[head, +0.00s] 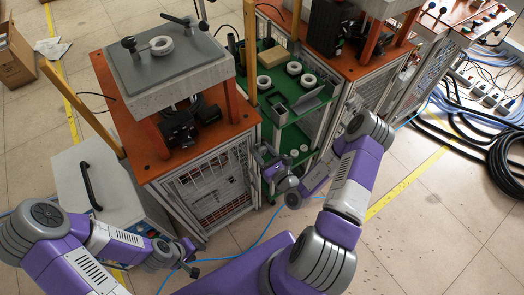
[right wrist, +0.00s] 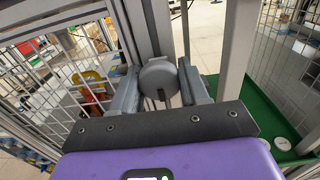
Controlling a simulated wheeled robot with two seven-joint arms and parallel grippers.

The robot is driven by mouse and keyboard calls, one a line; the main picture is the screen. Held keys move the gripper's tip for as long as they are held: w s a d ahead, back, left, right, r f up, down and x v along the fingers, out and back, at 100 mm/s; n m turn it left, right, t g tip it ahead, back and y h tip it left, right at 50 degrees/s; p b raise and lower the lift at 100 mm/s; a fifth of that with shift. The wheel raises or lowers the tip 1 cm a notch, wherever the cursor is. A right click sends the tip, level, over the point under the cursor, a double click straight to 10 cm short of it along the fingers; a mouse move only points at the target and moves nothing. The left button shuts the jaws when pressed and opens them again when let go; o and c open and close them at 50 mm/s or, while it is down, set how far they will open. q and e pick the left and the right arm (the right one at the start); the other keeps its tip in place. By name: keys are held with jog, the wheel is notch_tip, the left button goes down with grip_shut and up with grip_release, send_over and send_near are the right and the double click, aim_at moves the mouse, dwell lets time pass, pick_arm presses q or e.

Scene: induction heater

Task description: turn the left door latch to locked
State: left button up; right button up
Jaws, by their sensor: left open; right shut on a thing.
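The latch (right wrist: 158,76) is a grey round knob on a metal frame post, seen in the right wrist view between my right gripper's fingers. My right gripper (right wrist: 160,88) is shut on it. In the head view my right gripper (head: 268,163) is at the right front post of the left machine's cage (head: 215,188), and it hides the latch there. The latch's exact turn angle is hard to tell. My left gripper (head: 190,262) is open and empty, low in front of the grey cabinet (head: 95,180).
A green shelf rack (head: 285,115) with white rings and a box stands right of the left machine. Another caged machine (head: 365,95) is beyond it. Black cables (head: 505,160) and power strips lie on the floor at right. The front right floor is clear.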

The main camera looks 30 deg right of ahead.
jog(key=shift+r+m+p, duration=0.2)
jog(key=shift+m+p, duration=2)
jog(key=shift+p, duration=0.45)
jog(key=m+p, duration=0.2)
jog(key=m, duration=0.1)
jog(key=shift+m+p, duration=0.3)
jog(key=shift+p, duration=0.1)
jog(key=m+p, duration=0.2)
jog(key=m, duration=0.2)
jog(key=shift+a+f+m, duration=0.1)
jog(key=shift+m, duration=0.2)
jog(key=m+p, duration=0.2)
jog(key=m, duration=0.3)
jog(key=shift+m, duration=0.3)
jog(key=o, duration=1)
jog(key=shift+s, duration=0.1)
